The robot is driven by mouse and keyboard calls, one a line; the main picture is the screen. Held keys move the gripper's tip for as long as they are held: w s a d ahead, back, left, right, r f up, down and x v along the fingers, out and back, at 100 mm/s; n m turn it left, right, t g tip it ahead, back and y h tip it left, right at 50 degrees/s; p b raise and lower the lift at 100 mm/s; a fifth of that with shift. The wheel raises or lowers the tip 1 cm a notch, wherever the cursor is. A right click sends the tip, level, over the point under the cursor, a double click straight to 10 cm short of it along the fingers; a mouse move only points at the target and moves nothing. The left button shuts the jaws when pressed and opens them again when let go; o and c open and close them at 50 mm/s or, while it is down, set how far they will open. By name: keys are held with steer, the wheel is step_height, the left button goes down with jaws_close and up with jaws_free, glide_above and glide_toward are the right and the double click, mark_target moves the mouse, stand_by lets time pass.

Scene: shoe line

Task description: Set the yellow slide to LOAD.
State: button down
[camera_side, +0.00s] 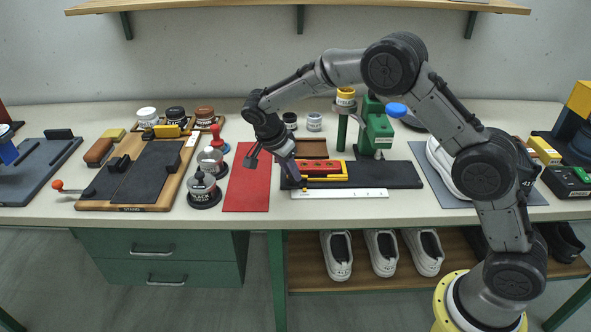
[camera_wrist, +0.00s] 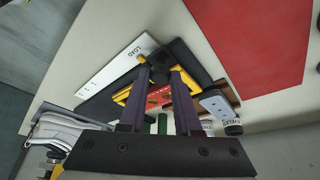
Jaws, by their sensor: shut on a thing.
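The yellow slide (camera_side: 328,179) lies on a black base (camera_side: 395,175), around a red block (camera_side: 318,167) with holes. In the wrist view the yellow slide (camera_wrist: 205,76) has a dark knob (camera_wrist: 159,77) between my fingertips. My gripper (camera_side: 293,180) is shut on that knob at the left end of the base in the side view. A white strip (camera_side: 340,194) runs along the base's front. The word LOAD (camera_wrist: 137,51) shows on it in the wrist view, close to the knob. My fingers partly hide the slide and red block.
A green press (camera_side: 376,132) and a brown tray (camera_side: 312,148) stand behind the base. White shoes (camera_side: 437,165) sit to the right on a grey mat.

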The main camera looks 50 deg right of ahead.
steer(key=shift+w+a+r, duration=0.1)
steer(key=shift+w+a, duration=0.1)
steer(key=shift+a, duration=0.05)
steer(key=c, duration=0.8)
jaws_free()
steer(key=shift+c, duration=0.2)
steer(key=shift+o, duration=1)
steer(key=shift+d, duration=0.1)
steer(key=v, duration=1.3)
steer(key=shift+r, duration=0.35)
